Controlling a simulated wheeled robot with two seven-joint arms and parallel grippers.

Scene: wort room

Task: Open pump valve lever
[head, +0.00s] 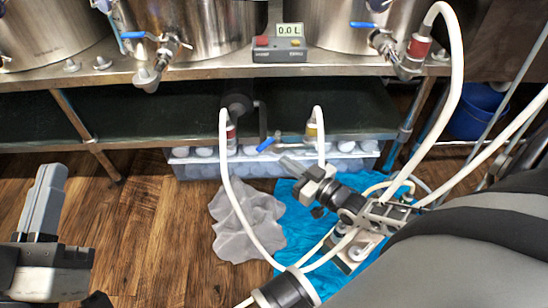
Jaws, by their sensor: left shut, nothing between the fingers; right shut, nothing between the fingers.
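The pump valve lever (265,145) is a small blue handle on a metal valve under the bench, between two white hoses. The pump (236,106) behind it is dark and partly in the bench's shade. My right gripper (285,163) appears just below and to the right of the lever, its grey fingers shut and pointing up-left at it. A small gap seems to lie between them, but contact is hard to judge. My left gripper (50,171) is shut and empty at the far left, over the wooden floor, well away from the valve.
A clear bin (190,170) of pale round items stands behind the valve. White hoses (233,190) loop around it. A grey cloth (245,220) and blue cloth (290,205) lie on the floor. Steel kettles (200,25) and a meter (279,50) reading 0.0 L stand above.

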